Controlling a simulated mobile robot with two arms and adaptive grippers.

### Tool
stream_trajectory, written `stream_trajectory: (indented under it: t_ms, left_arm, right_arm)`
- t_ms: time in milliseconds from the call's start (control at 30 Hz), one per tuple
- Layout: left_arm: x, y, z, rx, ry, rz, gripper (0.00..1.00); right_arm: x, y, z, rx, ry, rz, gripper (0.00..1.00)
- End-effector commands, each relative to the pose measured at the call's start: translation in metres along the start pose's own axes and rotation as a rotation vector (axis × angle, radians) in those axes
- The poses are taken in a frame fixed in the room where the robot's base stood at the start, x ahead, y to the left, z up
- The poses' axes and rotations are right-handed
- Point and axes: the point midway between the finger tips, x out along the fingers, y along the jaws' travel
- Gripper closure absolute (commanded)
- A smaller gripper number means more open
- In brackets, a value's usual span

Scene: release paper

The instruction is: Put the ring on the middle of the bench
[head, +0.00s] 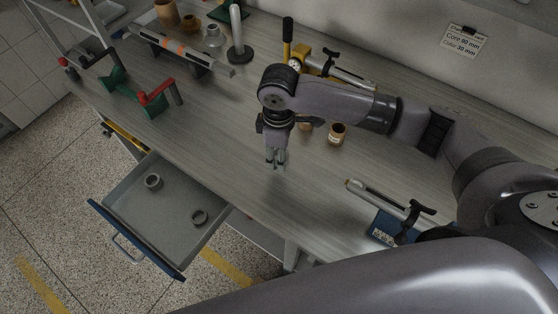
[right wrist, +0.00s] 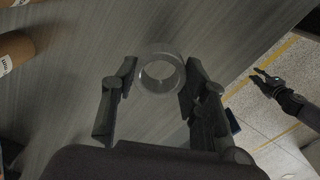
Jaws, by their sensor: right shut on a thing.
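In the head view the ring is too small to make out clearly between the fingers. My left gripper is not in the head view; a dark gripper (right wrist: 270,84), which looks like my left one, shows over the floor in the right wrist view, its jaw state unclear.
Brown cores (head: 337,134) stand behind the gripper. A blue-based tool (head: 385,226) lies right; a green-and-red stand (head: 155,98) is left. The bench left of the gripper is clear.

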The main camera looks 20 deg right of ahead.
Motion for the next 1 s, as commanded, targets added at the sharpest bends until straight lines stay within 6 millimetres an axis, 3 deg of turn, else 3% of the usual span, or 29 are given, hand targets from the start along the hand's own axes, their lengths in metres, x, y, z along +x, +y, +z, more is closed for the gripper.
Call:
stream_trajectory:
  t_ms: [433, 867, 900, 1000]
  left_arm:
    - [-0.007, 0.0, 0.002, 0.0, -0.003, 0.0, 0.75]
    - [-0.007, -0.005, 0.003, -0.003, -0.004, -0.006, 0.75]
    - [-0.007, -0.005, 0.003, -0.003, -0.004, -0.006, 0.75]
    - [-0.007, -0.005, 0.003, -0.003, -0.004, -0.006, 0.75]
  right_arm:
    - [0.052, 0.0, 0.0, 0.001, -0.001, -0.001, 0.86]
    - [0.059, 0.0, 0.0, 0.0, 0.0, 0.0, 0.86]
    - [0.058, 0.0, 0.0, 0.0, 0.0, 0.0, 0.56]
    - [0.058, 0.0, 0.0, 0.0, 0.0, 0.0, 0.5]
